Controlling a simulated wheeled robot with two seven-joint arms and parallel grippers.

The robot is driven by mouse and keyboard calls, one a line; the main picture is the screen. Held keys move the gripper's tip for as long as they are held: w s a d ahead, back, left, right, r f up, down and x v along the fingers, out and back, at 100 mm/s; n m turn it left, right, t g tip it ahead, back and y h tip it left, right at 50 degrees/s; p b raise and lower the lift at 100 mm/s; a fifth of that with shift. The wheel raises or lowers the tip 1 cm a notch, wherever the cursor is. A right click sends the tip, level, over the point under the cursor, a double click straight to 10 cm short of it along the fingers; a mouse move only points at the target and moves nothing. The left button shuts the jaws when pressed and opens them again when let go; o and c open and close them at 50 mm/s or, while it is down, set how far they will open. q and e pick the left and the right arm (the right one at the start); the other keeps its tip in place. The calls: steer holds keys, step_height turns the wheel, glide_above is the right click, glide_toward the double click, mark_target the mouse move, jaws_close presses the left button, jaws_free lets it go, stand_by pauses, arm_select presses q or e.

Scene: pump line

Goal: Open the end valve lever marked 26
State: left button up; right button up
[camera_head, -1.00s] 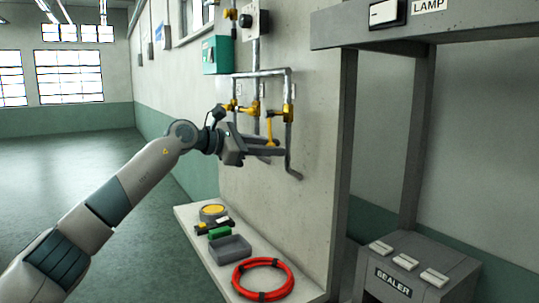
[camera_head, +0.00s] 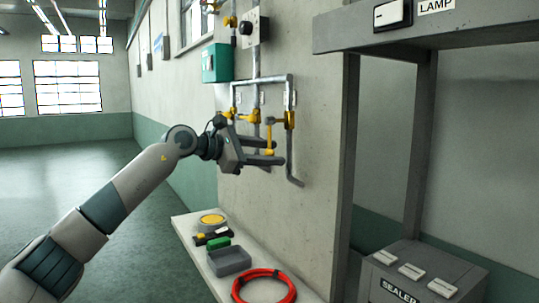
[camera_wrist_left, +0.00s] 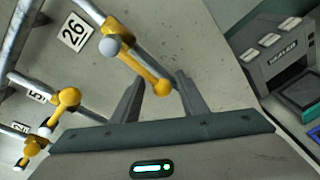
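The yellow end valve lever (camera_head: 269,133) hangs down beside the rightmost pipe of the wall manifold. In the left wrist view the lever (camera_wrist_left: 143,68) runs roughly along its pipe, beside the white tag marked 26 (camera_wrist_left: 72,32). My left gripper (camera_head: 281,152) reaches the wall pipes from the left. In the left wrist view its two fingers (camera_wrist_left: 160,90) are spread, with the lever's rounded tip between them and a visible gap on each side. In the head view the fingers partly hide the lower pipes. My right gripper is not in view.
Other yellow valve levers (camera_wrist_left: 67,99) sit close by on neighbouring pipes. A teal box (camera_head: 217,63) is on the wall above. Below, a shelf (camera_head: 211,267) holds a grey tray (camera_head: 229,261) and a red hose coil (camera_head: 264,273). A sealer machine (camera_head: 424,275) stands to the right.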

arm_select(q)
steer(key=shift+a+f, duration=0.1)
steer(key=shift+f, duration=0.05)
steer(key=shift+s+a, duration=0.2)
steer(key=b+v, duration=0.3)
steer(key=v, duration=1.3)
steer(key=shift+s+a, duration=0.25)
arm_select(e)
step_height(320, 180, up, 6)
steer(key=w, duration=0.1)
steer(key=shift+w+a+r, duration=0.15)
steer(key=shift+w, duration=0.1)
